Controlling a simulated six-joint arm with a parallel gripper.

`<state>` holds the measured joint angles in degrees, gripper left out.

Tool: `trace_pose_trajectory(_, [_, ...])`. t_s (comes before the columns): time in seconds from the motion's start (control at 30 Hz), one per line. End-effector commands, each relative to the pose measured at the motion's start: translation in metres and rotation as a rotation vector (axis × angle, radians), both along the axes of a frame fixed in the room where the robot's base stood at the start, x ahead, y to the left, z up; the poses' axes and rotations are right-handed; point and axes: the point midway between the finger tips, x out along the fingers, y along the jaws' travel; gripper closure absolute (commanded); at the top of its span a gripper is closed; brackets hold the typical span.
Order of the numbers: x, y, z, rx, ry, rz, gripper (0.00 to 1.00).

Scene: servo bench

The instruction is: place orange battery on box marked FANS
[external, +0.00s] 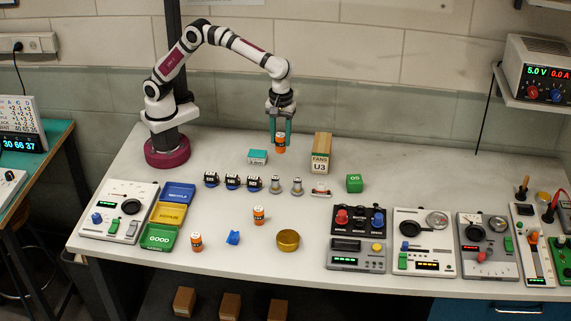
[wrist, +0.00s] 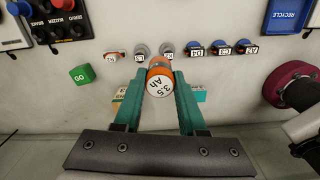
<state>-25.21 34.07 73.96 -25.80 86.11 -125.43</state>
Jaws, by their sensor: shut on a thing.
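My gripper (external: 280,135) is shut on an orange battery (external: 280,144) with a silver band, left of the FANS box. In the wrist view, the battery's white "3.5 Ah" end (wrist: 160,85) faces the camera between the green fingers of my gripper (wrist: 159,74). The battery looks upright and appears to be above the bench. The brown box marked FANS U3 (external: 320,165) stands on the bench to the right of the battery, apart from it. In the wrist view the box is mostly hidden behind the left finger.
A small teal box (external: 258,157) lies left of the battery. In front stands a row of small motors, metal parts and a green cube (external: 354,183). Two other orange batteries (external: 258,215) (external: 196,242) stand farther forward.

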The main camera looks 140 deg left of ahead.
Motion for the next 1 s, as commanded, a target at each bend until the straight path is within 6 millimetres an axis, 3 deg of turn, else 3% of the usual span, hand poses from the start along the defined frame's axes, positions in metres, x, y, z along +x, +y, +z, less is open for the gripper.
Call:
trace_pose_trajectory(0.03, [-0.002, 0.029, 0.004, 0.004, -0.003, 0.047, 1.0])
trace_pose_trajectory(0.1, [-0.008, 0.06, 0.01, 0.007, -0.002, 0.096, 1.0])
trace_pose_trajectory(0.3, [-0.022, 0.106, 0.015, 0.014, -0.001, 0.161, 1.0])
trace_pose_trajectory(0.6, [-0.048, 0.188, -0.035, 0.014, -0.003, 0.166, 1.0])
trace_pose_trajectory(0.77, [-0.055, 0.212, -0.05, 0.015, -0.003, 0.163, 1.0])
trace_pose_trajectory(1.0, [-0.057, 0.214, -0.09, 0.014, -0.001, 0.16, 1.0])
